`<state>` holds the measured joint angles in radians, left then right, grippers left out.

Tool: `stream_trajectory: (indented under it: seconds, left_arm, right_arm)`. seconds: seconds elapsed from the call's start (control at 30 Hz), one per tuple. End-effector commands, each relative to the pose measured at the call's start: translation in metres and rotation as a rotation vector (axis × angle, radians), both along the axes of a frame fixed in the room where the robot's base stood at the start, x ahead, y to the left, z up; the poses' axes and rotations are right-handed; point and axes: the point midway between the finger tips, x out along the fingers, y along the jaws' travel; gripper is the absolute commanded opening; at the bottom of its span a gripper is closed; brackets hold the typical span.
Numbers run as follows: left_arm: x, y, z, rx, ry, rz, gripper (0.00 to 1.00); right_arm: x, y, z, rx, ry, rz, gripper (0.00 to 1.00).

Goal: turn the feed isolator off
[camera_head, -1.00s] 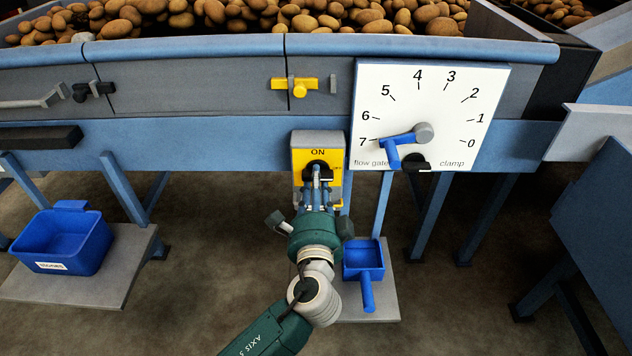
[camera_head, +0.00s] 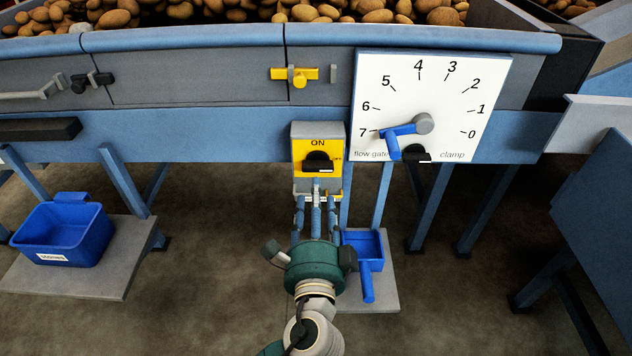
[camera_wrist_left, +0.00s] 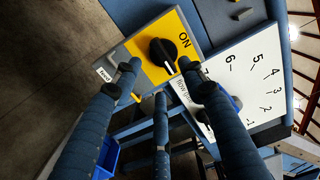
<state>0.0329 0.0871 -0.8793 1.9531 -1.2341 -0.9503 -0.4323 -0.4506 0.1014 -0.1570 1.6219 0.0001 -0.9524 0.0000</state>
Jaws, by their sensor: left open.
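The feed isolator (camera_head: 301,160) is a grey box with a yellow plate marked ON, below the machine's blue beam. Its black rotary knob (camera_head: 318,163) shows unobstructed, with a white mark at its lower right. A small label at the plate's right edge is too small to read surely. In the left wrist view the knob (camera_wrist_left: 163,54) carries a white pointer line aimed across the plate, about square to the direction of the ON text. My left gripper (camera_head: 316,204) is open and empty just below and in front of the knob, with its fingers spread and apart from it.
A white dial panel (camera_head: 440,85) with a blue lever (camera_head: 398,131) stands right of the isolator. A blue scoop (camera_head: 362,243) lies on a low grey platform below. A blue bin (camera_head: 65,235) is at left. Potatoes (camera_head: 330,10) fill the machine above.

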Motion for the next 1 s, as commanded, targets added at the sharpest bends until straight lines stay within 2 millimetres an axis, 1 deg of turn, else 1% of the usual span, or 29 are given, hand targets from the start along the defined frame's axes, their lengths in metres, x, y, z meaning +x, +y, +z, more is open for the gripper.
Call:
stream_trajectory:
  seconds: [0.03, 0.1, 0.2, 0.3, 0.83, 0.87, 0.93, 0.97, 1.0]
  left_arm:
    - [-0.010, 0.000, -0.001, -0.001, 0.003, 0.000, 0.42]
    - [-0.021, 0.000, -0.001, 0.000, 0.003, -0.001, 0.42]
    - [-0.032, 0.000, -0.001, 0.001, 0.001, 0.000, 0.42]
    - [-0.038, 0.001, 0.000, 0.001, -0.001, 0.001, 0.42]
    - [-0.039, 0.001, 0.000, 0.000, 0.001, 0.001, 0.42]
    - [-0.039, 0.001, -0.002, -0.001, 0.005, 0.002, 0.42]
    - [-0.037, 0.005, -0.014, -0.015, 0.036, 0.009, 0.42]
    - [-0.036, 0.008, -0.023, -0.025, 0.057, 0.014, 0.42]
    - [-0.034, 0.014, -0.038, -0.046, 0.096, 0.025, 0.42]
  right_arm:
    - [0.000, 0.000, 0.000, 0.000, 0.000, 0.000, 0.42]
    - [0.000, 0.000, 0.000, 0.000, 0.000, 0.000, 0.42]
    - [0.000, 0.000, 0.000, 0.000, 0.000, 0.000, 0.42]
    - [0.000, 0.000, 0.000, 0.000, 0.000, 0.000, 0.42]
    - [0.000, 0.000, 0.000, 0.000, 0.001, 0.000, 0.42]
    - [0.000, 0.000, 0.000, 0.000, 0.000, 0.000, 0.42]
    - [0.000, 0.000, 0.000, 0.000, 0.000, 0.000, 0.42]
    - [0.000, 0.000, 0.000, 0.000, 0.000, 0.000, 0.42]
    - [0.000, 0.000, 0.000, 0.000, 0.000, 0.000, 0.42]
